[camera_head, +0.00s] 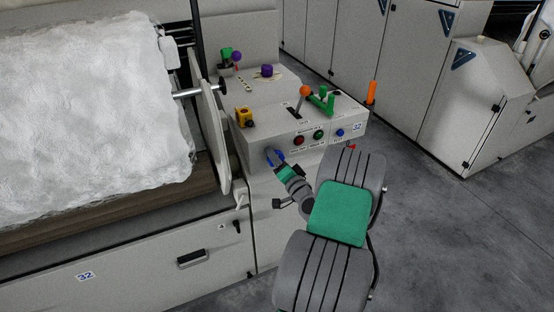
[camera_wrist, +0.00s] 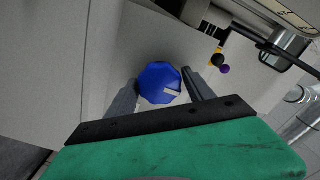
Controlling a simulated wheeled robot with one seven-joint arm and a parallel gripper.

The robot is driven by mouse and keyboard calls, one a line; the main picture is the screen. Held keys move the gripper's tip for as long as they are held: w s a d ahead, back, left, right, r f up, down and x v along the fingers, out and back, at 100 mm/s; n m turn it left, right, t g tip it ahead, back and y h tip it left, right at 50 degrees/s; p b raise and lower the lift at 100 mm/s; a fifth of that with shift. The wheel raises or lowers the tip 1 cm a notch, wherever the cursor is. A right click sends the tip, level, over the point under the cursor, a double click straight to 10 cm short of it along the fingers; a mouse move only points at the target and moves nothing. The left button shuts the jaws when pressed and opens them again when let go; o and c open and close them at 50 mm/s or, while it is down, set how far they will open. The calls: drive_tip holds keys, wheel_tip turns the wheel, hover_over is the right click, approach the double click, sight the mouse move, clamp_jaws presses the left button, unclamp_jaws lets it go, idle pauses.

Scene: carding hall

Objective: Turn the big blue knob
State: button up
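The big blue knob (camera_head: 281,156) is on the front face of the grey control box, partly hidden by my gripper in the head view. In the wrist view the blue knob (camera_wrist: 158,80) is many-sided, with a white mark toward its lower right. My gripper (camera_head: 271,157) is at the knob. In the wrist view its two fingers (camera_wrist: 159,84) lie on either side of the knob, spread apart. The right finger is very close to the knob's edge; a small gap shows at the left. I cannot tell whether either finger touches.
The control box (camera_head: 276,133) also carries red (camera_head: 299,140), green (camera_head: 319,134) and small blue (camera_head: 340,132) buttons, an orange-topped lever (camera_head: 305,91), a green handle (camera_head: 322,101) and a yellow part (camera_head: 244,117). White fibre (camera_head: 85,110) lies left. Floor (camera_head: 450,230) is clear at right.

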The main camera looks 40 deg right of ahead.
drive_tip(key=c, duration=1)
drive_tip(key=shift+f+n+b, duration=0.1)
drive_tip(key=shift+n+b, duration=0.2)
drive_tip(key=shift+b, duration=0.25)
drive_tip(key=n+b, duration=0.1)
drive_tip(key=b, duration=0.1)
drive_tip(key=shift+f+n+b, duration=0.2)
drive_tip(key=shift+n+b, duration=0.15)
drive_tip(key=shift+n, duration=0.05)
drive_tip(key=n+b, duration=0.2)
drive_tip(key=b, duration=0.1)
drive_tip(key=n+b, duration=0.3)
drive_tip(key=b, duration=0.1)
drive_tip(key=shift+b, duration=0.35)
drive_tip(key=shift+r+n+b, duration=0.2)
drive_tip(key=shift+n+b, duration=0.5)
drive_tip(key=shift+b, duration=0.05)
drive_tip(key=shift+a+r, duration=0.1)
